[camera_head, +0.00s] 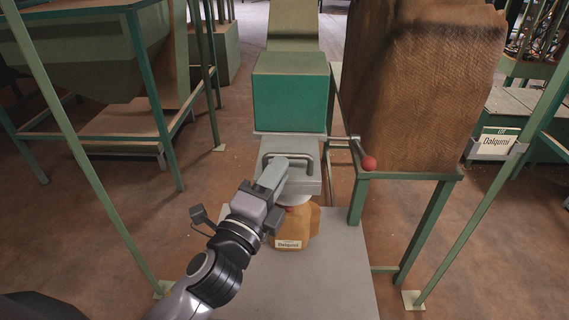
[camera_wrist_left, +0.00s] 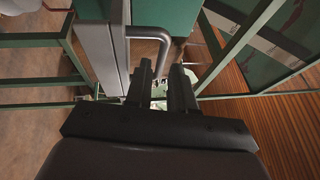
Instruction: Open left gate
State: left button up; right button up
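The gate is a grey plate (camera_head: 300,186) with a bar handle (camera_head: 310,153), below the green hopper box (camera_head: 290,92). The handle also shows in the left wrist view (camera_wrist_left: 148,32), bending down toward my fingers. My left gripper (camera_head: 274,172) reaches the left side of the handle. In the wrist view its two fingers (camera_wrist_left: 162,88) stand apart, with the bar's lower part seen between them. I cannot tell whether either finger touches it. The gripper hides part of the gate and handle. My right gripper is not in view.
A tan labelled bag (camera_head: 290,243) stands below on a grey platform (camera_head: 340,275). A large brown sack (camera_head: 420,80) rests on a green frame (camera_head: 437,215) at right. Green posts flank the space.

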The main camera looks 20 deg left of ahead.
pick_arm(q)
jog(key=shift+v, duration=0.95)
jog(key=s+a+f+n+g, duration=0.1)
jog(key=s+f+n+g, duration=0.2)
jog(key=f, duration=0.6)
jog(key=s+a+f+n+g+p, duration=0.1)
jog(key=s+a+f+n+g, duration=0.1)
jog(key=s+f+n, duration=0.5)
jog(key=s+a+f+n+g, duration=0.1)
jog(key=s+f+n+g, duration=0.3)
jog(key=f+n, duration=0.4)
notch_tip(320, 180, down, 4)
jog(key=shift+s+a+f+p, duration=0.2)
jog(key=shift+s+p, duration=0.1)
jog(key=shift+s, duration=0.55)
